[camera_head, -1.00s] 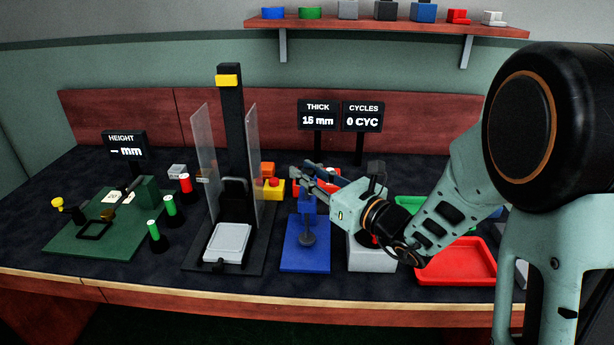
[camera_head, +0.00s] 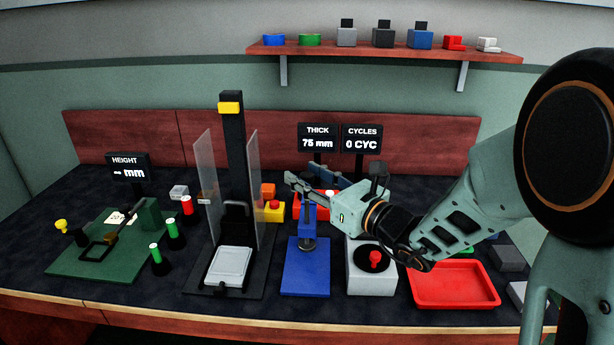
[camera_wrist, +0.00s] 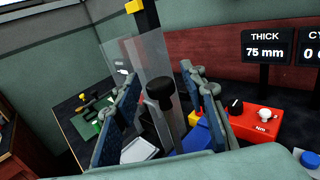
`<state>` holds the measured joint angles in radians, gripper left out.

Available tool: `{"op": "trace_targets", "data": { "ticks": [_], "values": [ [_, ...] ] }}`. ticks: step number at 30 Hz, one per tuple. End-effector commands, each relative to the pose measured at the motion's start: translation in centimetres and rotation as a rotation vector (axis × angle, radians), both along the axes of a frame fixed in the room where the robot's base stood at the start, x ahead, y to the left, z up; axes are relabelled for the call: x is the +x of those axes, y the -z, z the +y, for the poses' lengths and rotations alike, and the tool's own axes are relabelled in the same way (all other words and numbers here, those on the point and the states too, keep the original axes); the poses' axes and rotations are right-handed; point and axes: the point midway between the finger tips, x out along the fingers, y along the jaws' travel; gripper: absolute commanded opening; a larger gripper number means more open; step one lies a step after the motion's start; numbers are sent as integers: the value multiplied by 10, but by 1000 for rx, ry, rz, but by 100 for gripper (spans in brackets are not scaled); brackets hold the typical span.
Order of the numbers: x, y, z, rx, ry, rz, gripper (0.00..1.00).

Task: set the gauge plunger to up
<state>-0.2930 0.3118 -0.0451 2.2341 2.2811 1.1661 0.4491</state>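The thickness gauge is a blue stand on a blue base (camera_head: 305,282), with a blue upright (camera_head: 309,222) below my gripper in the head view. The THICK display (camera_head: 318,138) reads 75 mm, and it also shows in the wrist view (camera_wrist: 265,48). In the wrist view, a black round knob (camera_wrist: 160,88) on a grey stem, apparently the gauge plunger, stands between my fingers. My gripper (camera_wrist: 160,105) is open, with gaps visible on both sides of the knob. In the head view my gripper (camera_head: 312,180) hides the plunger's top.
A black press with clear side panels (camera_head: 205,170) stands close left of the gauge. A grey box with a red knob (camera_head: 373,290) and a red tray (camera_head: 455,285) lie to the right. A red box (camera_wrist: 262,125) with a black knob is behind the gauge.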

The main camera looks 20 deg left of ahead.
Motion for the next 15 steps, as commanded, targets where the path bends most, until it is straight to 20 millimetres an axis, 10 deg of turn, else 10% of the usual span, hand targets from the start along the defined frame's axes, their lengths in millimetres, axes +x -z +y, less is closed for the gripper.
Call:
{"op": "trace_targets", "data": {
  "ticks": [15],
  "values": [
    [-40,0,-69,-1,5,-1,39]
  ]
}}
